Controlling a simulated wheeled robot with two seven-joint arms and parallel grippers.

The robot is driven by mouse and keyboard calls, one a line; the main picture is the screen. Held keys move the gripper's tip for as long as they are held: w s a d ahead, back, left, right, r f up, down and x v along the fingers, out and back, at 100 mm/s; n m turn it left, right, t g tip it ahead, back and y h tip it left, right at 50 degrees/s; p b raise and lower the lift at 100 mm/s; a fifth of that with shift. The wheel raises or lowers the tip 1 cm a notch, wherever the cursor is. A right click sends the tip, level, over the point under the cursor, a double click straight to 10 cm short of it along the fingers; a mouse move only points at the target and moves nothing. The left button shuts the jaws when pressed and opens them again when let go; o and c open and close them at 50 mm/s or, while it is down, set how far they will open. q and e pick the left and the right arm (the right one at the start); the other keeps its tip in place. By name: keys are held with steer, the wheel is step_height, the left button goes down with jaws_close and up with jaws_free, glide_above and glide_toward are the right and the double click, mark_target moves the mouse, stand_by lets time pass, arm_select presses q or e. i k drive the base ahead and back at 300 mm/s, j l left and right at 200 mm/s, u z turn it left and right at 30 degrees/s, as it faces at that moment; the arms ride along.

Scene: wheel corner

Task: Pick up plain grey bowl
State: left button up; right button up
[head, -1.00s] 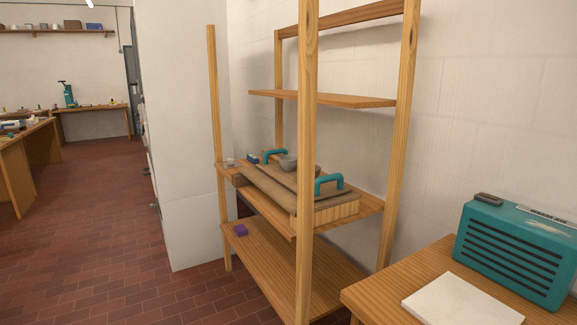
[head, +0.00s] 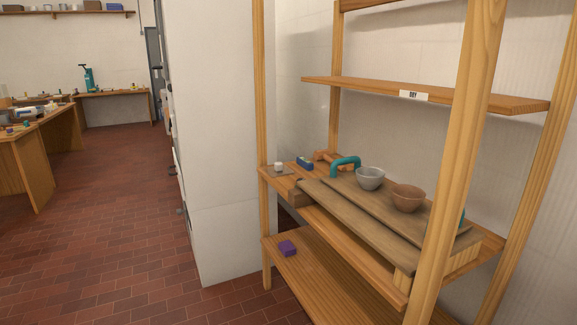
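The plain grey bowl (head: 370,179) stands upright on a grey-brown board (head: 345,190) on the middle shelf of a wooden rack. A brown bowl (head: 407,198) stands on the same board, just to its right and nearer. A teal handle (head: 345,165) rises beside the grey bowl on its left. Neither of my grippers is in view.
A wooden post (head: 458,160) of the rack stands in front, right of the bowls. An upper shelf (head: 430,93) with a small label is above them. A purple block (head: 287,248) lies on the lower shelf (head: 330,285). The tiled floor (head: 130,220) at left is clear.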

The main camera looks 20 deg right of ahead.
mark_target(370, 178)
steer(key=i, duration=0.8)
steer(key=i+j, duration=0.15)
steer(key=i, duration=0.6)
steer(key=i+z, duration=0.45)
steer(key=i+j+z, duration=0.15)
steer(key=z, duration=0.25)
steer(key=i+j+z, duration=0.25)
steer(key=i+z, duration=0.2)
